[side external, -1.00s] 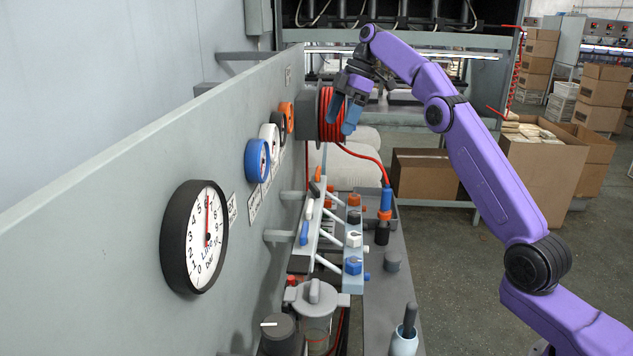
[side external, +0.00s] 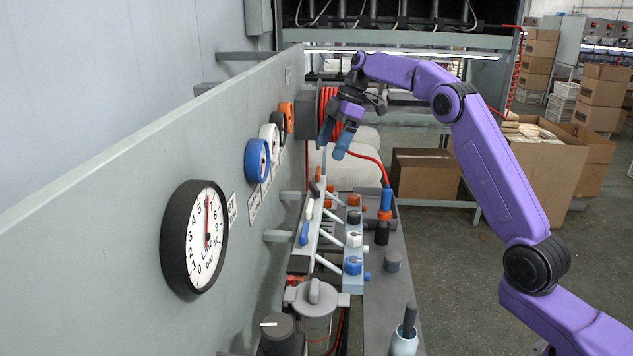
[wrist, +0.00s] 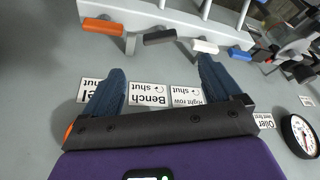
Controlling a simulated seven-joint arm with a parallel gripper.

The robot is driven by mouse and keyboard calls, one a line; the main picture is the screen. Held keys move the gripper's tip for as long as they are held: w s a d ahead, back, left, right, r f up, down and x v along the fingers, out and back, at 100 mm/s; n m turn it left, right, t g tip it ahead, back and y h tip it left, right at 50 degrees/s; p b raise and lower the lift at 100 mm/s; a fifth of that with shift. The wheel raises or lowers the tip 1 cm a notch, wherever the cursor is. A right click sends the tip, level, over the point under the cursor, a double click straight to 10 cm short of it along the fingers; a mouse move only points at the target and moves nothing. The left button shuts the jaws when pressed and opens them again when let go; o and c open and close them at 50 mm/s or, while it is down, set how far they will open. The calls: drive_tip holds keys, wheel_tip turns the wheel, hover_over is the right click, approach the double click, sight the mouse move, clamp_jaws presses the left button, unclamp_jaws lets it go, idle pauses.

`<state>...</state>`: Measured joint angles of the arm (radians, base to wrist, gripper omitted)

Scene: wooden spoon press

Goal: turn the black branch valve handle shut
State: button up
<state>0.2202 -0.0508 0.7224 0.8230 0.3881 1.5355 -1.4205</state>
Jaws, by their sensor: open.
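The black valve handle (wrist: 160,37) shows in the wrist view, in a row between the orange handle (wrist: 103,27) and the white handle (wrist: 205,47). It slants slightly up to the right, while its neighbours slant down to the right. In the side view the black handle (side external: 314,189) is small, beyond the white one. My gripper (side external: 334,140) is open and empty, above and beyond the valve row, fingers pointing down. In the wrist view my gripper's (wrist: 160,66) fingertips straddle the black handle's sideways position but are apart from it.
A blue handle (wrist: 263,52) ends the row. The grey panel (side external: 120,170) with gauges stands left. A red hose reel (side external: 330,108) is behind my gripper. A manifold with knobs (side external: 353,240) stands right of the handles. Signs (wrist: 148,94) are on the panel.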

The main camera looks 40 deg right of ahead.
sight(315, 185)
drive_tip(key=x, duration=1.1)
drive_tip(key=shift+d, duration=0.1)
drive_tip(key=c, duration=1.1)
